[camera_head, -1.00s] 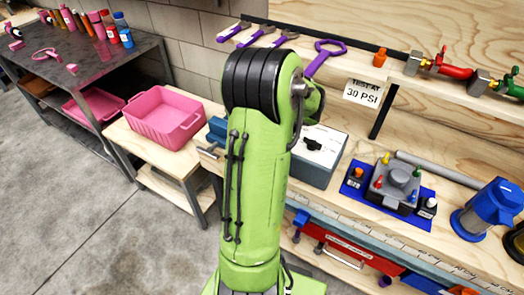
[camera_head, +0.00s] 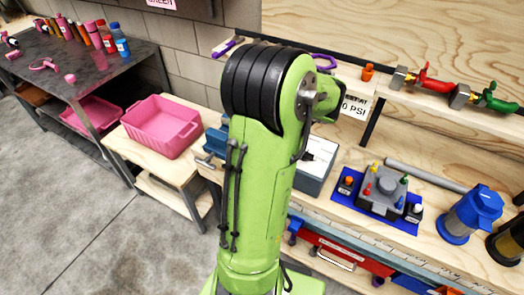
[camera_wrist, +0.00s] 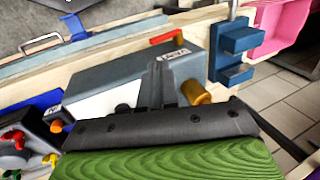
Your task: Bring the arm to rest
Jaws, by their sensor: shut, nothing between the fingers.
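My green arm (camera_head: 262,180) rises through the middle of the head view, its black-ringed joint at the top leaning right. My gripper (camera_wrist: 168,88) shows in the wrist view as dark grey fingers beyond a black bar and my green wrist. The fingers are together and hold nothing. They appear in front of a grey-blue box with a white face (camera_wrist: 100,98) on the bench; I cannot tell the gap. In the head view the gripper is hidden behind the arm.
A blue vise (camera_wrist: 236,50) and a pink bin (camera_head: 160,125) are left of my arm in the head view. The bench at right holds a valve block on a blue mat (camera_head: 380,195) and a blue canister (camera_head: 470,212). A shelf (camera_head: 440,102) carries red and green valves. Floor (camera_head: 90,230) is clear at left.

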